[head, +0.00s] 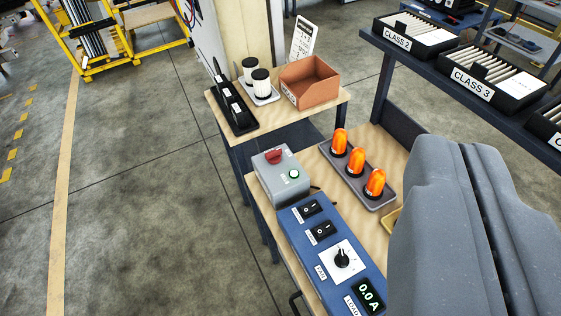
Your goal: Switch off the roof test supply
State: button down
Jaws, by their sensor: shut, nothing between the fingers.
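A blue supply panel (318,245) stands on the wooden bench in the lower middle. The labels are too small to read surely, so I cannot tell which control is the roof supply's. My gripper (452,148) is shut and empty, large at the right, apart from the controls.
Three orange beacons (356,162) stand on a grey tray behind the panel. A side table holds a brown bin (309,82), two white-and-black cylinders (261,82) and a black rack (231,105). A shelf with CLASS 3 boxes (492,80) overhangs the right.

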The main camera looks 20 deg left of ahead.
aim_at(273, 157)
jog(key=z, duration=1.95)
jog(key=k, duration=0.7)
jog(key=u, duration=1.75)
jog(key=i, duration=1)
jog(key=z, duration=0.05)
